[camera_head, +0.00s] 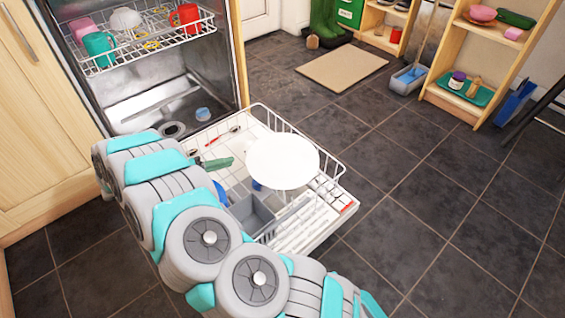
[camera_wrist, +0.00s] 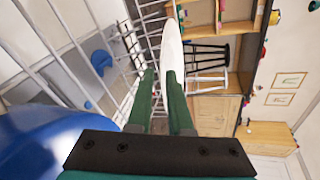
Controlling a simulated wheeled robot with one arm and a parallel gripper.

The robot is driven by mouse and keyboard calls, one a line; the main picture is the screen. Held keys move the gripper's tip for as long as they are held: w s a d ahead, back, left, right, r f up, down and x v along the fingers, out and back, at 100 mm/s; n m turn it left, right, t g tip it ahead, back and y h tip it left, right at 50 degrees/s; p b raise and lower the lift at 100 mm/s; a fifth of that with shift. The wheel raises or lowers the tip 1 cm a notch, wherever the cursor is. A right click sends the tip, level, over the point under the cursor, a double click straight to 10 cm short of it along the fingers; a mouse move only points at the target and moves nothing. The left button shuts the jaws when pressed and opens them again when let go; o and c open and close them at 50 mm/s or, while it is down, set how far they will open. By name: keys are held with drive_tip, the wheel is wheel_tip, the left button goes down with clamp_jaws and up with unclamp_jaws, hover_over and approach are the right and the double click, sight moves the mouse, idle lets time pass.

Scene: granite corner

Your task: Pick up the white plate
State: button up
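The white plate (camera_head: 283,161) stands in the lower dishwasher rack (camera_head: 333,172), on its right side. In the wrist view the plate (camera_wrist: 172,45) appears nearly edge-on, just beyond my fingertips. My gripper (camera_head: 231,162) is left of the plate in the head view, its green fingers pointing at the plate's near edge. In the wrist view my gripper (camera_wrist: 159,72) is open, with a gap between the two fingers. The plate's lower end lines up with that gap and is partly covered by the right finger. I cannot tell whether they touch.
A blue bowl (camera_wrist: 45,145) is close beside my gripper at lower left. A grey cutlery basket (camera_head: 252,214) sits in the rack. The upper rack (camera_head: 110,62) holds a teal mug (camera_head: 100,47) and a red mug (camera_head: 186,16).

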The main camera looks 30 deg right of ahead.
approach(265, 153)
drive_tip(key=shift+w+d+f, duration=0.1)
drive_tip(key=shift+d+f, duration=0.55)
drive_tip(key=shift+d, duration=0.15)
drive_tip(key=shift+x, duration=2.75)
drive_tip(key=shift+w+r, duration=0.15)
drive_tip(key=shift+r, duration=0.05)
clamp_jaws()
